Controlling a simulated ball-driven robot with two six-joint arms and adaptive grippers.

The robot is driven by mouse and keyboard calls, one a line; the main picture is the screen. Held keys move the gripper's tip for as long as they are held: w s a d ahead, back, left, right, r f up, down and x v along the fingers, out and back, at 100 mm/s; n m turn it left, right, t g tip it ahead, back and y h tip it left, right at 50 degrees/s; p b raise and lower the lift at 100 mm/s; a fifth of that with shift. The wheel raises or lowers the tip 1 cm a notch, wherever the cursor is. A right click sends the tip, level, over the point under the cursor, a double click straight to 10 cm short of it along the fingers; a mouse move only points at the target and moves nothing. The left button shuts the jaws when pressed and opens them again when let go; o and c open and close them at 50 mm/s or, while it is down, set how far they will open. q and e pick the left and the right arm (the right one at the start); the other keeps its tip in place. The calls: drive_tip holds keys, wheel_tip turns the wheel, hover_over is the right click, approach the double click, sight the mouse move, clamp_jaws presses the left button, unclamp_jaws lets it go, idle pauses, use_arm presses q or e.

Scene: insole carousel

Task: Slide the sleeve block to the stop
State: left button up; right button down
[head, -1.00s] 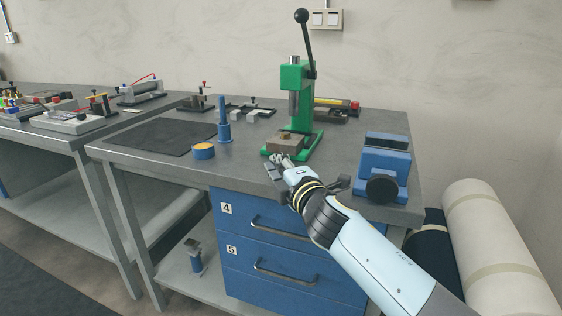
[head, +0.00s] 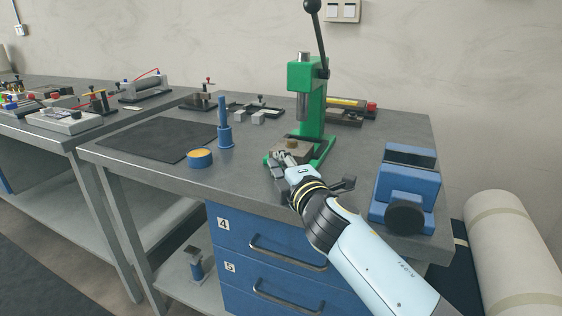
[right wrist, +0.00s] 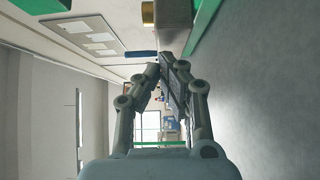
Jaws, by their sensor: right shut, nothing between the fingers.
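The sleeve block (head: 293,147) is a brownish-grey block with a brass-coloured sleeve on top. It sits on the base of the green press (head: 304,86), below the ram. My right gripper (head: 284,158) is at the near side of the block, low over the press's front, and its fingers are shut and empty. In the right wrist view the shut fingertips (right wrist: 163,66) point toward the block (right wrist: 174,26), with the brass sleeve (right wrist: 148,14) beside it at the top edge. Whether the fingertips touch the block, I cannot tell. The stop is not clearly visible. My left gripper is out of view.
A blue vise-like fixture (head: 408,189) stands at the bench's right end. A blue post (head: 224,128), a round blue pot (head: 200,158) and a dark mat (head: 158,139) lie left of the press. A grey bench top (head: 180,176) is clear in front.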

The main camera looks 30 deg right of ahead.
sight(292, 152)
drive_tip(key=w+d, duration=0.2)
drive_tip(key=shift+w+d, duration=0.15)
drive_tip(key=shift+d, duration=0.2)
drive_tip(key=shift+a, duration=0.15)
